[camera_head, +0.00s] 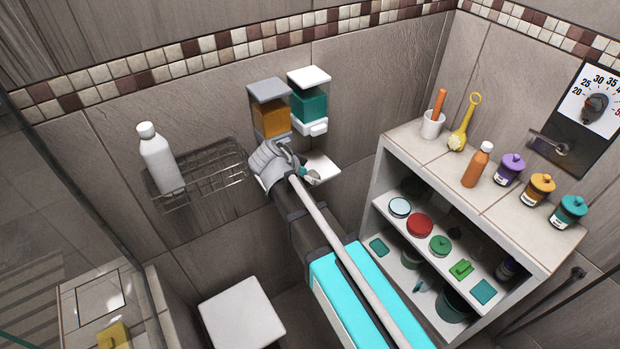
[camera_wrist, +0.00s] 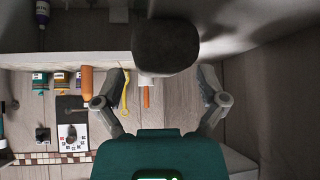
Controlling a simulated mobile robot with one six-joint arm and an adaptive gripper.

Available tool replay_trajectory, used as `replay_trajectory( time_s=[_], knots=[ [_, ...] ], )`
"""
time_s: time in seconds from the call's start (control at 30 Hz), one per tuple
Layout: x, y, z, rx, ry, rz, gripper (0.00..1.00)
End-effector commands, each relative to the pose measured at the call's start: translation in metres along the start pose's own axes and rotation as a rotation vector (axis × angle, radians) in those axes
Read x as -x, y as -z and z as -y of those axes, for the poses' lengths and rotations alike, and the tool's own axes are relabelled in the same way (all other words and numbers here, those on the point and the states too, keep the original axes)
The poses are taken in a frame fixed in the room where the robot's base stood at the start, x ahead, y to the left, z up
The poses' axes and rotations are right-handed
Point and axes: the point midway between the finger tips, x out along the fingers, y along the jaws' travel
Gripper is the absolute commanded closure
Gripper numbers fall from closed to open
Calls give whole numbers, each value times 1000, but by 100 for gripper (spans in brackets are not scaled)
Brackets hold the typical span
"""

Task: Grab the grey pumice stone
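A dark grey, rounded block, which looks like the pumice stone (camera_wrist: 165,46), is close up at the top middle of the wrist view. My gripper (camera_wrist: 163,78) is open, one finger on each side of the picture. The stone is in line with the gap, around or just beyond the fingertips. I see no finger touching it. In the head view my gripper (camera_head: 311,176) is small and partly hidden by my grey wrist, near the tiled wall. I cannot pick out the stone there, nor tell what it rests on.
A shelf unit (camera_head: 398,160) on the right holds a white cup (camera_head: 432,125), a yellow brush (camera_head: 463,136), an orange bottle (camera_head: 477,165) and jars. Dispensers (camera_head: 309,103) hang above my gripper. A wire rack (camera_head: 208,172) with a white bottle (camera_head: 160,160) is left. A white stool (camera_head: 242,312) stands below.

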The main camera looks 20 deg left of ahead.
Motion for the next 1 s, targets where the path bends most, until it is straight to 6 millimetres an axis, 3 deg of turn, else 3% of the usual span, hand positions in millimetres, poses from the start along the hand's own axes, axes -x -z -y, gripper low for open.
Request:
replay_trajectory(
  time_s=[0.03,0.33,1.0],
  knots=[
    [0,0,0,0,0,0,30],
    [0,0,0,0,0,0,83],
    [10,11,-4,-1,-1,0,83]
  ],
)
